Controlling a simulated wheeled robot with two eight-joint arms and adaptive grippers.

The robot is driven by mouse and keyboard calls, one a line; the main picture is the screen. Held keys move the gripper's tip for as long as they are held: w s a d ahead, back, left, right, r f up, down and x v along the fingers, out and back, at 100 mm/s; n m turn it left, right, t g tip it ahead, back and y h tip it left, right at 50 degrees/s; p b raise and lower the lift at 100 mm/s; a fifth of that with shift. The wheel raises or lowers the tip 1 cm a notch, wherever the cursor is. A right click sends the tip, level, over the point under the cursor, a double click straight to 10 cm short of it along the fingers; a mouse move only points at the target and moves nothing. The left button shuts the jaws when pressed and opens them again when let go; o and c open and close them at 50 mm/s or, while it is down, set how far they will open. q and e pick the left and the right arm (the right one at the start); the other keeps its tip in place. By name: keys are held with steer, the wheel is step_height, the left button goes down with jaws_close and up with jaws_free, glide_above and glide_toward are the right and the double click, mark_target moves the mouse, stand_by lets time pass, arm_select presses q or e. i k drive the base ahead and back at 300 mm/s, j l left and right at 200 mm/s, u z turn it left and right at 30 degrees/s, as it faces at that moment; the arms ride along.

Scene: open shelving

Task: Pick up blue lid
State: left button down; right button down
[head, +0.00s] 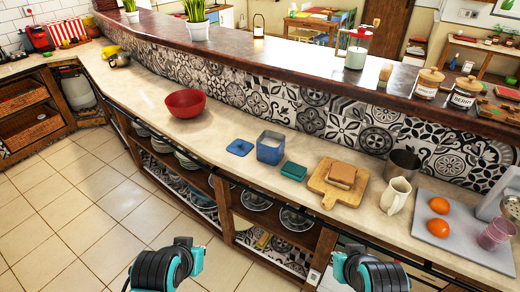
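The blue lid (240,147) is a small, flat, square piece lying on the pale counter in the head view. It lies just left of an open blue container (269,150) with a paler inside. Nothing covers the lid. Black and teal parts of my two arms show at the bottom edge, in front of the counter and well short of the lid. I see no gripper fingers on either arm, and nothing of mine touches the lid.
A red bowl (186,103) stands left of the lid. Counter in front of the lid is clear. Open shelves hold dishes below.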

mark_target(240, 148)
steer(key=i+j+z, duration=0.35)
steer(key=i+j, duration=1)
steer(key=j, duration=0.1)
